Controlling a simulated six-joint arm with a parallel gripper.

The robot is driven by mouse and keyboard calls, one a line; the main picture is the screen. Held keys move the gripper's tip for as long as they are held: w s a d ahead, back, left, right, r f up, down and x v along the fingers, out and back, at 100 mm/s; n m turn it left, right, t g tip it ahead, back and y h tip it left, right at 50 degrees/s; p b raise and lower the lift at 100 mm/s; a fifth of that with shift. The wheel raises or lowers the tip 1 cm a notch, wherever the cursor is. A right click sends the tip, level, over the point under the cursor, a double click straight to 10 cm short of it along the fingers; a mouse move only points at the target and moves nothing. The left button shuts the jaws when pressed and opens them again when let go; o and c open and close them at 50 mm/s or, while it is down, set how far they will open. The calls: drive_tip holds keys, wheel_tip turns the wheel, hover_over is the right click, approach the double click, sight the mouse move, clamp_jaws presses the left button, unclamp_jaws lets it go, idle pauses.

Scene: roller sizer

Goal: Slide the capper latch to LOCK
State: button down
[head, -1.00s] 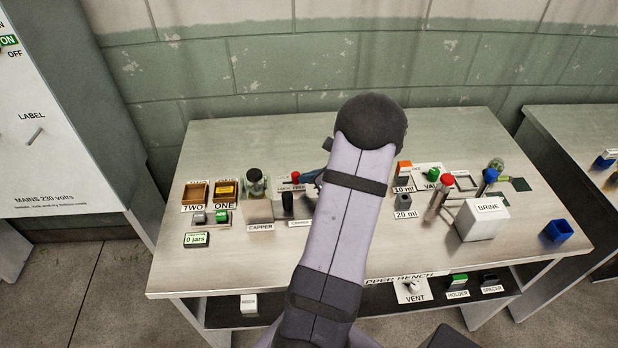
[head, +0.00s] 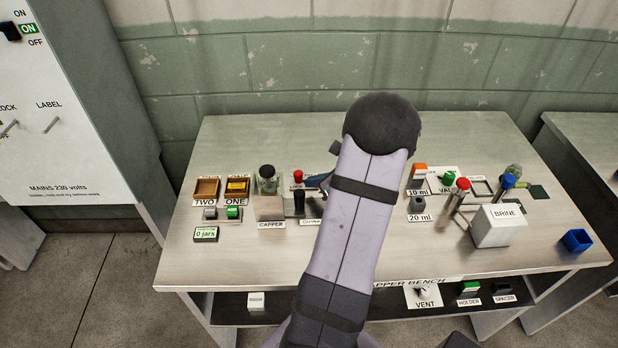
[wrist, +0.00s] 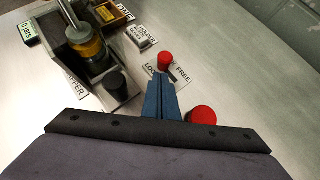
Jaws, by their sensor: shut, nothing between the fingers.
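The capper latch shows as a red knob (head: 298,176) just right of the capper (head: 270,205). In the wrist view the red knob (wrist: 165,61) stands at the LOCK/FREE label (wrist: 182,73), near the LOCK side. My gripper (wrist: 161,80) is shut and empty, its blue fingers pointing at the knob and covering part of the label. Its tips are close to the knob; I cannot tell whether they touch. In the head view my gripper (head: 314,181) is at the knob's right, partly behind my arm.
A black post (wrist: 117,83) stands left of the fingers. A second red cap (wrist: 202,116) is close by on their right. The boxes ONE (head: 237,197) and TWO (head: 206,197) lie farther left. The bench front left (head: 230,265) is clear.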

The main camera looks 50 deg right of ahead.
drive_tip(key=f+v, duration=0.1)
drive_tip(key=v, duration=1)
drive_tip(key=shift+s+r, duration=0.2)
drive_tip(key=shift+s, duration=0.35)
drive_tip(key=w+a+n+g+y+p, duration=0.1)
drive_tip(key=w+a+n+g+y, duration=0.15)
drive_tip(key=a+n, duration=0.6)
drive_tip(key=w+a+n+g+y+p, duration=0.1)
drive_tip(key=w+a+n+g+y, duration=0.15)
drive_tip(key=a+n, duration=0.65)
drive_tip(key=s+a+n+g+h+p, duration=0.1)
drive_tip(key=s+a+n+g+h, duration=0.1)
drive_tip(key=a+n, duration=0.7)
drive_tip(key=s+a+r+n+g+h+p, duration=0.1)
drive_tip(key=s+a+n+g+h+p, duration=0.1)
drive_tip(key=a+n, duration=0.6)
drive_tip(key=shift+s+a+n+g+h, duration=0.4)
drive_tip(key=shift+s+n+h, duration=0.1)
drive_tip(key=shift+s+n, duration=0.45)
drive_tip(key=shift+s+r, duration=0.1)
